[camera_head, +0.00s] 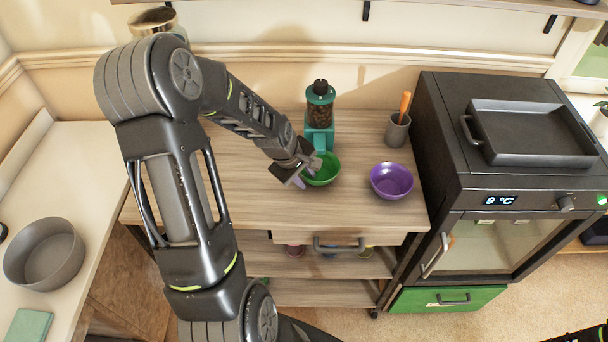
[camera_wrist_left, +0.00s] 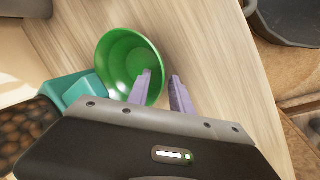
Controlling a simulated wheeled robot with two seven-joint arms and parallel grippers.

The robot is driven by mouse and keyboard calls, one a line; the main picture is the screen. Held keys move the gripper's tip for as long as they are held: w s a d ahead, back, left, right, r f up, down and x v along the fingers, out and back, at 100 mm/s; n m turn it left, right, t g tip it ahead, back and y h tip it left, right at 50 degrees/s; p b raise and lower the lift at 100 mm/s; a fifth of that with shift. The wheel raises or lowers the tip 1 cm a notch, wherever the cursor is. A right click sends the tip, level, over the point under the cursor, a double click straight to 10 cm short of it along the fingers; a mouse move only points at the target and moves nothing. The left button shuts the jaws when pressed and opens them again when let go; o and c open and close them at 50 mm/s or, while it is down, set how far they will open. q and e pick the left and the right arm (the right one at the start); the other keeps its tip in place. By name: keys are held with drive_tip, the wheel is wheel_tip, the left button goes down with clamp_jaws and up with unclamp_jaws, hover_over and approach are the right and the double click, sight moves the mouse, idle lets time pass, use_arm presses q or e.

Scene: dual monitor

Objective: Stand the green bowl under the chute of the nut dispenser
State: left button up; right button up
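The green bowl (camera_head: 326,172) is on the wooden counter, right in front of the nut dispenser (camera_head: 320,108), a teal stand with a clear jar of brown nuts. In the left wrist view the bowl (camera_wrist_left: 120,62) overlaps the teal part of the dispenser (camera_wrist_left: 74,93); I cannot tell whether they touch or whether the chute is over it. My left gripper (camera_head: 302,182) is at the bowl's near left side. In the wrist view its fingers (camera_wrist_left: 163,92) are apart, one over the bowl's inside and one outside its rim, with visible gaps. My right gripper is not in view.
A purple bowl (camera_head: 392,181) stands to the right on the counter, with a grey cup (camera_head: 397,130) holding an orange-handled tool behind it. A black oven (camera_head: 500,180) with a tray (camera_head: 530,133) borders the counter's right. A grey bowl (camera_head: 45,254) sits on the left worktop.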

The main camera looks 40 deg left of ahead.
use_arm(q)
drive_tip(key=v, duration=1.2)
drive_tip(key=shift+b, duration=0.3)
